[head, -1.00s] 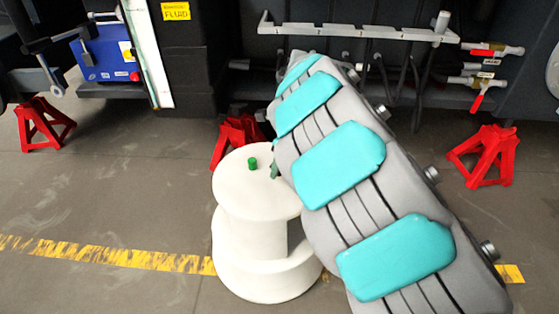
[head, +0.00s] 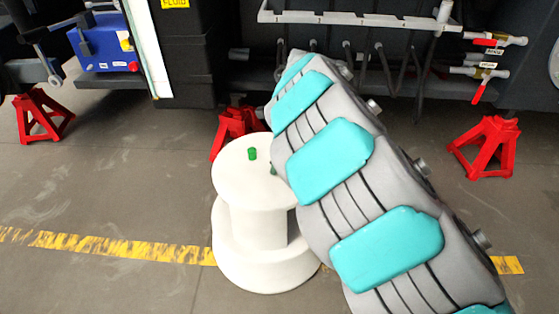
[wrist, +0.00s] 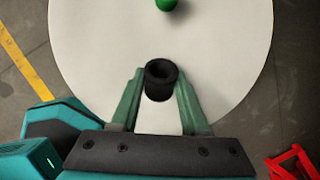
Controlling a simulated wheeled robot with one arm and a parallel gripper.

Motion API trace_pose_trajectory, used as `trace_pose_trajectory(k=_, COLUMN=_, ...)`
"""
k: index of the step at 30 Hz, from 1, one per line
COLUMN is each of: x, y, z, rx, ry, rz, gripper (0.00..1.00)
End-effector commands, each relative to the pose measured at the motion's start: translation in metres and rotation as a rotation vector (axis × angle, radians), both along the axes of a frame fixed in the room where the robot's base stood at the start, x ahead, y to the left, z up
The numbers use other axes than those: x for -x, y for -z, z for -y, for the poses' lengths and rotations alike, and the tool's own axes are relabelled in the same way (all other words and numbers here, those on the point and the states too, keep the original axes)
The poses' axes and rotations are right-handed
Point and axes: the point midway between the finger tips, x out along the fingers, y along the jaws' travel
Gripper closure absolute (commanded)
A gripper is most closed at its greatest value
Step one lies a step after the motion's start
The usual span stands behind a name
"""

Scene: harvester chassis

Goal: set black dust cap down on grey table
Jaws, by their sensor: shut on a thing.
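The black dust cap (wrist: 161,72) is a short, dark, hollow cylinder. In the wrist view my gripper (wrist: 160,84) is shut on it, with a green finger on each side. The cap is over the round top of a white, spool-shaped table (wrist: 90,55). I cannot tell if the cap touches the top. No grey table shows; the white table (head: 233,180) stands on the floor in the head view. There my arm hides the cap and nearly all of my gripper.
A small green cap (head: 252,154) stands on the tabletop, also at the top of the wrist view (wrist: 166,4). Red jack stands (head: 42,115) are on the floor around, one close behind the table (head: 236,128). The dark chassis (head: 355,85) fills the back. The tabletop's left side is clear.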

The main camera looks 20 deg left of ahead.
Motion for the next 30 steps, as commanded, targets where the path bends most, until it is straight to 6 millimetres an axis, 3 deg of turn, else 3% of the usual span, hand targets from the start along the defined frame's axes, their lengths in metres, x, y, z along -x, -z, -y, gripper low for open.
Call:
trace_pose_trajectory(k=2, x=0.0, y=0.002, z=0.0, rx=0.001, ry=0.0, rz=0.0, gripper=1.0)
trace_pose_trajectory(k=3, x=0.0, y=0.002, z=0.0, rx=0.001, ry=0.0, rz=0.0, gripper=0.52)
trace_pose_trajectory(k=11, x=0.0, y=0.002, z=0.0, rx=0.0, ry=0.0, rz=0.0, gripper=0.22)
trace_pose_trajectory(k=22, x=0.0, y=-0.005, z=0.001, rx=-0.001, ry=0.0, rz=0.001, gripper=0.2)
trace_pose_trajectory(k=30, x=0.002, y=-0.047, z=0.011, rx=0.0, ry=0.0, rz=0.005, gripper=0.2)
